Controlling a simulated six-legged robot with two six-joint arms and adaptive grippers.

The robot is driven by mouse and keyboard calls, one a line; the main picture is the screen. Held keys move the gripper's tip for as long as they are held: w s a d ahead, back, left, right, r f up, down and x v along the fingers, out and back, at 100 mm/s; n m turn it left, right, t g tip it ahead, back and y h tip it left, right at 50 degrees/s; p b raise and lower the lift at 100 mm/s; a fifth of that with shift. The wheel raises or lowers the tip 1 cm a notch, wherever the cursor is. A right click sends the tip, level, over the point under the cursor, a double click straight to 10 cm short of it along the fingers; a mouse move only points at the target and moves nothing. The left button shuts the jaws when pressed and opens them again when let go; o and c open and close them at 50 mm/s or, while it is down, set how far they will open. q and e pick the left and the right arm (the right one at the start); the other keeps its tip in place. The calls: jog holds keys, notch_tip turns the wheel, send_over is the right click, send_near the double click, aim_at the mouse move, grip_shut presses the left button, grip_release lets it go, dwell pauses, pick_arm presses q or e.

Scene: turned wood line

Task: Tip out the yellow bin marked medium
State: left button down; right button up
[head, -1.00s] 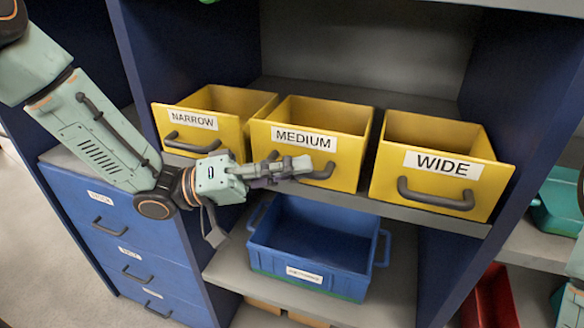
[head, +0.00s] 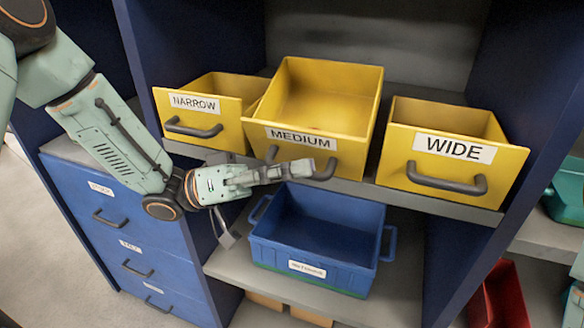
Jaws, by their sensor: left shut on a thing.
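The yellow bin marked MEDIUM (head: 362,118) is on the upper shelf, between two other yellow bins. It is tilted forward, its back raised and its label front leaning down over the shelf edge. Its visible inside looks empty. My left gripper (head: 296,171) is shut on the dark handle at the front of this bin; the fingers hide part of the handle. My right gripper is not in view; only small pale green parts show at the right edge.
The yellow NARROW bin (head: 217,88) stands left and the yellow WIDE bin (head: 403,150) right. A blue tub (head: 275,255), which looks empty, sits on the shelf below, under the medium bin. Blue drawers (head: 95,235) are at left. A red bin (head: 500,297) is at lower right.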

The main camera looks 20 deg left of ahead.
pick_arm(q)
jog(key=c, duration=1.7)
grip_release()
jog(key=shift+d, duration=0.1)
jog(key=shift+o, duration=0.2)
jog(key=shift+v, duration=0.85)
jog(key=v, duration=1)
jog(key=shift+s+a, duration=0.1)
jog(key=shift+a, duration=0.1)
